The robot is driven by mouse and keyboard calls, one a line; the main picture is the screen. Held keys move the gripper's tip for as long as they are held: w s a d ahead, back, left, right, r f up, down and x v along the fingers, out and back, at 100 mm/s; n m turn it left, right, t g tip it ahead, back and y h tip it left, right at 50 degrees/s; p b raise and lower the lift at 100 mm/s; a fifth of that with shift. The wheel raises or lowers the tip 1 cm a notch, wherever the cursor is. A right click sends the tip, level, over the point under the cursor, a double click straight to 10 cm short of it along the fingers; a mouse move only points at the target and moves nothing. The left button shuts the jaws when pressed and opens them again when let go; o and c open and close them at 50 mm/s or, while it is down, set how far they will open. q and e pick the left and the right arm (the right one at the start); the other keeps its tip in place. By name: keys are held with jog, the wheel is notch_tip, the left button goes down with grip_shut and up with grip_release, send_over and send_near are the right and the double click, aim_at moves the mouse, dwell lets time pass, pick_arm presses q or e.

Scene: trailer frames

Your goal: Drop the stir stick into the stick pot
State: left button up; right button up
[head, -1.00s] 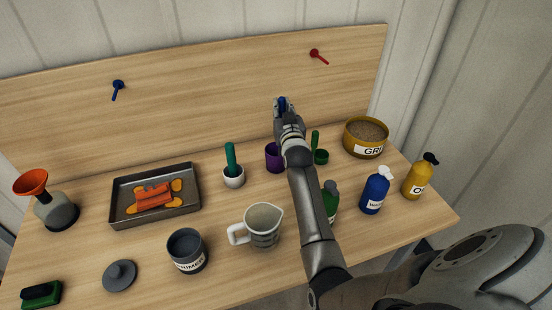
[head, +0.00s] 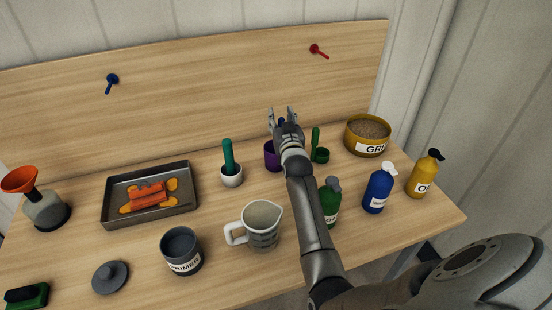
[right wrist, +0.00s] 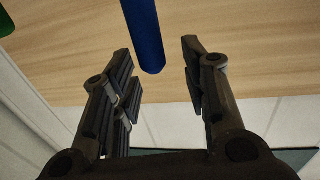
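The blue stir stick (right wrist: 145,35) shows in the right wrist view between my right gripper's two fingers, apart from both. In the head view only a bit of its top (head: 282,121) shows behind the right gripper (head: 283,113). That gripper is open, above and behind the purple pot (head: 272,156), which looks like the stick pot. The pot stands upright on the table, partly covered by my right arm. The stick's lower end is hidden, so I cannot see whether it is inside the pot. My left gripper is not in view.
A white mortar with a green pestle (head: 231,174) stands left of the pot, a green scoop (head: 320,155) right. The measuring jug (head: 261,226), green bottle (head: 330,201), blue bottle (head: 379,187) and grit bowl (head: 367,136) are nearby. A metal tray (head: 110,212) lies left.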

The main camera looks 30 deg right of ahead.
jog(key=shift+s+a, duration=0.2)
jog(key=shift+s, duration=0.15)
jog(key=v, duration=1.1)
jog(key=shift+s, duration=0.15)
jog(key=shift+a, duration=0.1)
